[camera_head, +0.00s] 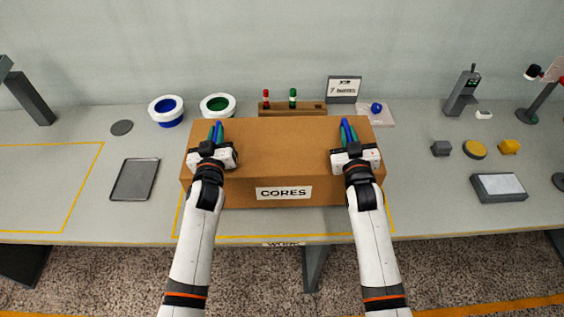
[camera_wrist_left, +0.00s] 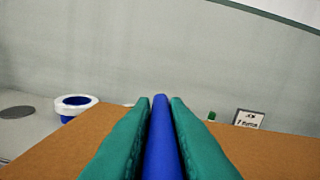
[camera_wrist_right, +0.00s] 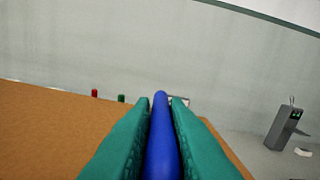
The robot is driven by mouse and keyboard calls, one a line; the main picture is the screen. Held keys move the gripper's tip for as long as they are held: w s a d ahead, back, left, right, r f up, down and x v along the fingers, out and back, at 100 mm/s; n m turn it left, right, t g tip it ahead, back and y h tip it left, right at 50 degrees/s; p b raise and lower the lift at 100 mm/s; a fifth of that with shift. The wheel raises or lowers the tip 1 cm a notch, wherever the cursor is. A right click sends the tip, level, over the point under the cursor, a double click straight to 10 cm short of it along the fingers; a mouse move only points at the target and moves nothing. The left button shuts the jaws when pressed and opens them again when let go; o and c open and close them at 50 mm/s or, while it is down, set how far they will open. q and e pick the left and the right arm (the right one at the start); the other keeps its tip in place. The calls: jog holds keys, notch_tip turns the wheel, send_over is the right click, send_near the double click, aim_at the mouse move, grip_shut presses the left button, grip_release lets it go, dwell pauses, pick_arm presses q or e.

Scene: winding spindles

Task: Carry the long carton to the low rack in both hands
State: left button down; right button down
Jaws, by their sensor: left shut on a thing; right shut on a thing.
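The long brown carton (camera_head: 275,155), labelled CORES, lies lengthwise across the workbench in front of me. I cannot tell whether it rests on the bench or hangs slightly above it. My left gripper (camera_head: 216,131) is over its left end, with teal fingers closed on a blue bar-shaped handle (camera_wrist_left: 160,140). My right gripper (camera_head: 348,131) is over its right end, closed on a matching blue handle (camera_wrist_right: 162,140). Where the handles join the carton is hidden by the fingers. No low rack shows in any view.
Behind the carton stand a wooden holder (camera_head: 292,112) with red and green pegs, two white-rimmed bowls (camera_head: 166,110) and a small sign (camera_head: 344,89). A dark tray (camera_head: 134,179) lies left. Several small items and a grey box (camera_head: 498,187) lie right.

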pick_arm(q)
jog(key=shift+r+p, duration=0.75)
jog(key=shift+r, duration=0.65)
jog(key=shift+w, duration=0.1)
jog(key=shift+a, duration=0.1)
